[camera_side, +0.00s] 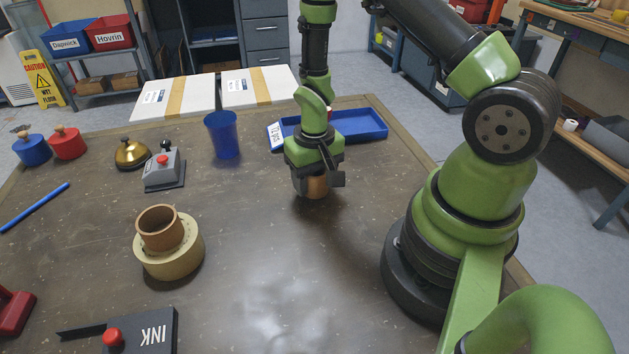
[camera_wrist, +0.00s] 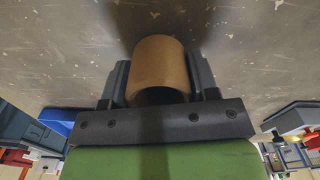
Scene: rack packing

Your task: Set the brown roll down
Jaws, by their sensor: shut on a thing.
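A brown roll (camera_side: 316,188) is held between the fingers of my gripper (camera_side: 319,178), in front of the blue tray (camera_side: 362,125). In the wrist view the brown roll (camera_wrist: 158,62) sits between the two dark fingers of my gripper (camera_wrist: 160,78), with its round open end toward the camera. The roll is low over the brown table (camera_side: 255,255), with a dark shadow near it. I cannot tell whether it touches the table. The fingers hide part of the roll in the side view.
A second brown ring (camera_side: 160,232) sits on a wide cream roll (camera_side: 172,262) at left. The table's front middle is clear.

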